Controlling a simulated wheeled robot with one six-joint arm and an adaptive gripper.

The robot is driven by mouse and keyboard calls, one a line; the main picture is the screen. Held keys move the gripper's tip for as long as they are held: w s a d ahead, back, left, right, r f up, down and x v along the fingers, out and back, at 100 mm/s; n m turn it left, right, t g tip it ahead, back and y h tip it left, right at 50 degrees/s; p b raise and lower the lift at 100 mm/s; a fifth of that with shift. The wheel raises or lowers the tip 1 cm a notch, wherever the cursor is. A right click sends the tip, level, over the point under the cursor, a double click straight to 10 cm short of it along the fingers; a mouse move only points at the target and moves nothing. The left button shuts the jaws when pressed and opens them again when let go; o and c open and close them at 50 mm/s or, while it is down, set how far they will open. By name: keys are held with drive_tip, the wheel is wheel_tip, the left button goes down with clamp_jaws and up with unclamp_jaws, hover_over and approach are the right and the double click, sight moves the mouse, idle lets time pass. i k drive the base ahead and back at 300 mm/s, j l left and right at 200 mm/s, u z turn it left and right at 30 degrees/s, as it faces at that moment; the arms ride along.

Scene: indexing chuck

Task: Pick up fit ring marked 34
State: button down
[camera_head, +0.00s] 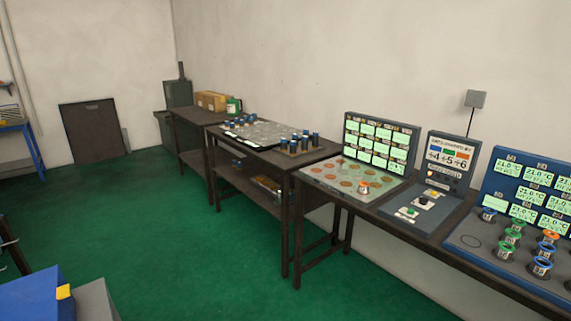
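Ring-like pieces stand on a console at the right: several with blue rims (541,266), some with green rims (513,237) and one with an orange rim (551,236). One more orange-rimmed piece (363,187) stands on the light panel with round spots (325,177). Several dark cylinders with blue tops (305,143) stand on the middle table. The marks on all these pieces are too small to read, so I cannot tell which, if any, is marked 34. My gripper is not in view.
Dark tables run along the wall, with the near tabletop edge (400,217) facing open green floor (190,245). Upright display boards (378,143) stand behind the panels.

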sight(363, 187)
drive_tip(key=i+l, duration=0.9)
drive_tip(key=l, duration=0.15)
drive_tip(key=u, duration=0.05)
